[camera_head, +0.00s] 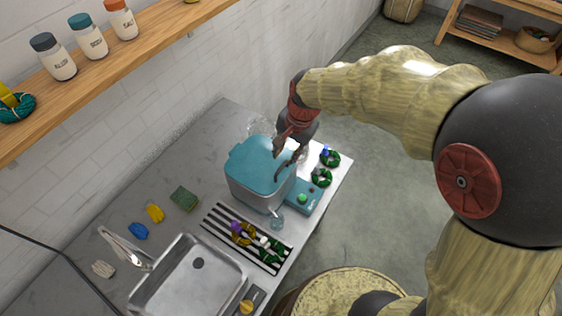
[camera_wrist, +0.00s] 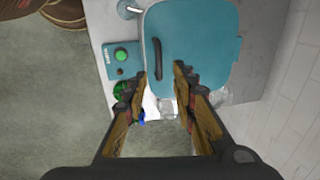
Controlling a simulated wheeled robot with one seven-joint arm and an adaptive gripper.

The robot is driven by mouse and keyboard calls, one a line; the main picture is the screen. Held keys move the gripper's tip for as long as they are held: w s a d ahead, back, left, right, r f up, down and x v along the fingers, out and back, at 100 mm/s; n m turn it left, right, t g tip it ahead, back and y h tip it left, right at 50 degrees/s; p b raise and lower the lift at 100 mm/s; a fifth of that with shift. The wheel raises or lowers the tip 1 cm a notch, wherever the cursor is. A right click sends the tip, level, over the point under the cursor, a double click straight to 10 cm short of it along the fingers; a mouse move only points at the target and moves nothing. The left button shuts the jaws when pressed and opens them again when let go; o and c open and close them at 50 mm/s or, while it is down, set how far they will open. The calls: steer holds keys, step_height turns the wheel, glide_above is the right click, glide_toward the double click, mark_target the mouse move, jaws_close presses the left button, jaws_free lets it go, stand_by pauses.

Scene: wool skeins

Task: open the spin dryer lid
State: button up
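The spin dryer (camera_head: 250,190) is a grey-white box on the counter with a teal lid (camera_head: 250,158). The lid looks shut and fills the upper middle of the wrist view (camera_wrist: 205,45). A dark bar handle (camera_wrist: 158,58) runs along one side of the lid. My gripper (camera_head: 286,160) is above the lid's right side in the head view. In the wrist view its fingers (camera_wrist: 162,75) are spread apart with nothing between them. The handle's lower end lies near the left fingertip; I cannot tell whether they touch. My gripper partly covers the lid in the head view.
A teal control box (camera_head: 304,196) with a green button (camera_wrist: 121,55) sits beside the dryer. Green skeins (camera_head: 321,177) lie near the counter edge. A striped mat (camera_head: 218,216) with skeins and a metal sink (camera_head: 172,290) are in front. A wooden shelf (camera_head: 110,72) hangs above.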

mark_target(282, 167)
steer(key=f, duration=0.4)
steer(key=a+f+b, duration=0.1)
steer(key=f, duration=0.1)
steer(key=shift+w+f, duration=0.3)
steer(key=shift+c, duration=0.8)
jaws_close()
